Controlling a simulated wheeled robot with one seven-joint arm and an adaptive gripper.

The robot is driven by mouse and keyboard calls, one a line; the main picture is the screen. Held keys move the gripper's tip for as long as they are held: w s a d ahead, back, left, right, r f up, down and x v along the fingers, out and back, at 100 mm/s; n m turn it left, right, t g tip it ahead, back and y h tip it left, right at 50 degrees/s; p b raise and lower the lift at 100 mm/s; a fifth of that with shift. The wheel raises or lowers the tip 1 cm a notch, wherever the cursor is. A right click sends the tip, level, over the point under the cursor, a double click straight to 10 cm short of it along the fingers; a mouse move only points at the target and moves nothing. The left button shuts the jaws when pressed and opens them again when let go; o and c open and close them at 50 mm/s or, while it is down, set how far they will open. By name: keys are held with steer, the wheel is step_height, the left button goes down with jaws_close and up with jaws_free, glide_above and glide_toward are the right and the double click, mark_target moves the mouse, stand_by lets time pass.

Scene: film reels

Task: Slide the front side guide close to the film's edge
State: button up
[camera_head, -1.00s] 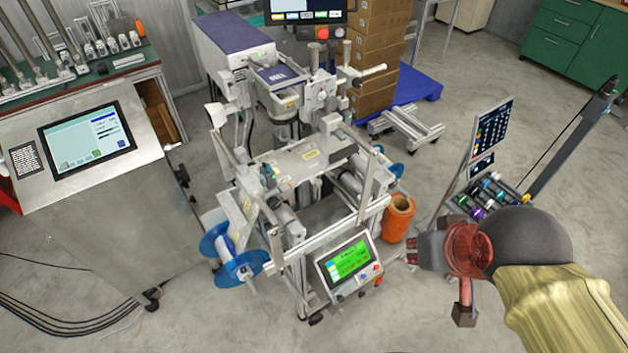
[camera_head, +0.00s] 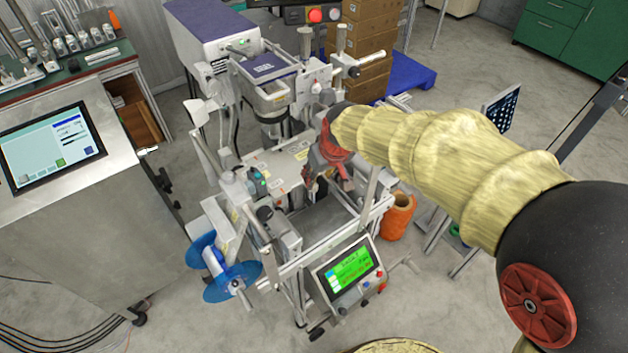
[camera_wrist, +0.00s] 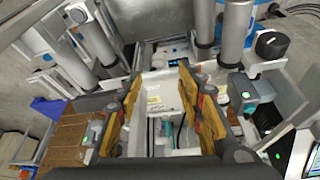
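The machine stands mid-view with a blue-flanged reel (camera_head: 222,268) at its lower left. My gripper (camera_head: 318,180) hangs over the right part of its middle plate (camera_head: 278,165). In the wrist view my gripper (camera_wrist: 160,108) has its two yellow-padded fingers apart, with a white slotted part (camera_wrist: 160,85) beyond and between them. I see nothing held. A black knob (camera_wrist: 271,44) and a teal sensor (camera_wrist: 250,92) with a green light lie to the right of the fingers. I cannot tell which part is the front side guide, and the film's edge is not clear.
Metal rollers (camera_wrist: 238,32) and upright posts crowd around my gripper. A green-screen control panel (camera_head: 350,268) is on the machine's front. A steel cabinet with a screen (camera_head: 52,150) is at left. Boxes (camera_head: 362,45) are stacked behind.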

mark_target(315, 187)
steer(key=b+x, duration=0.2)
steer(key=x, duration=0.5)
steer(key=shift+w+f+b, duration=0.1)
steer(key=shift+f+b, duration=0.2)
steer(key=shift+c, duration=0.4)
jaws_close()
